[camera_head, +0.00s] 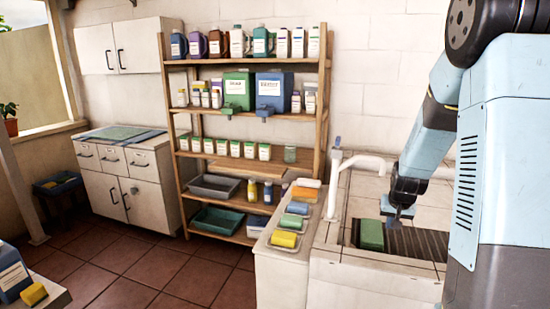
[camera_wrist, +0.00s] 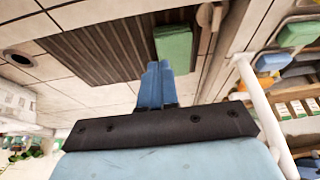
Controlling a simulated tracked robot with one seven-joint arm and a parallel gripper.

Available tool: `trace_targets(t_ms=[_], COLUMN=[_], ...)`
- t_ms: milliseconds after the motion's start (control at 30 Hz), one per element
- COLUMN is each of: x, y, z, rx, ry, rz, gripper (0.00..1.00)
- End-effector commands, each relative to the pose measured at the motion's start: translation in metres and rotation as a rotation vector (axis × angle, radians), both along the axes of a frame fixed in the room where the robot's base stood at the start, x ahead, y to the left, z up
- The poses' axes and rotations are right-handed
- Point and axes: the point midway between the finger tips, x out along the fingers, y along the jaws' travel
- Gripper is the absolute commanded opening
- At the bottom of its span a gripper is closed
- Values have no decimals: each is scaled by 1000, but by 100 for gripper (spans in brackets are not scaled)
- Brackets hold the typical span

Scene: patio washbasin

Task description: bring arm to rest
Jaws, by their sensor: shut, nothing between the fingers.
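My arm reaches down from the right in the head view, over the washbasin counter. My gripper (camera_head: 401,213) hangs just above and beside a green block (camera_head: 371,235), which looks like a sponge or soap bar. In the wrist view my gripper (camera_wrist: 156,68) has its two blue fingers together with nothing between them. The green block (camera_wrist: 173,48) lies beyond the fingertips, on the edge of the dark ribbed drainboard (camera_wrist: 95,50). I cannot tell from these views how far the fingertips are above the board.
A white tap (camera_head: 357,163) rises left of the block. A wooden shelf (camera_head: 325,100) with bottles stands behind. A white cabinet (camera_head: 125,180) is at the back left. The tiled floor (camera_head: 150,270) is open.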

Motion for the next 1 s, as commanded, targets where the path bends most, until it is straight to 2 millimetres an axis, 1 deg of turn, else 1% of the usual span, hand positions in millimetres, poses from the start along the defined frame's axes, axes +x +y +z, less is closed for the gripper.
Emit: trace_targets(t_ms=[33,167,267,300,367,500,700,867,1000], x=[-3,-13,-25,-31,-41,-67,-108,-144,-178], y=[4,15,26,32,39,56,79,95,106], z=[9,31,54,64,79,111,150,176,195], rx=[1,6,10,12,14,16,17,13,7], ry=[-5,-11,-20,-24,-27,-35,-48,-57,-63], rz=[7,23,42,52,64,95,138,173,200], gripper=[0,0,0,0,0,0,0,0,0])
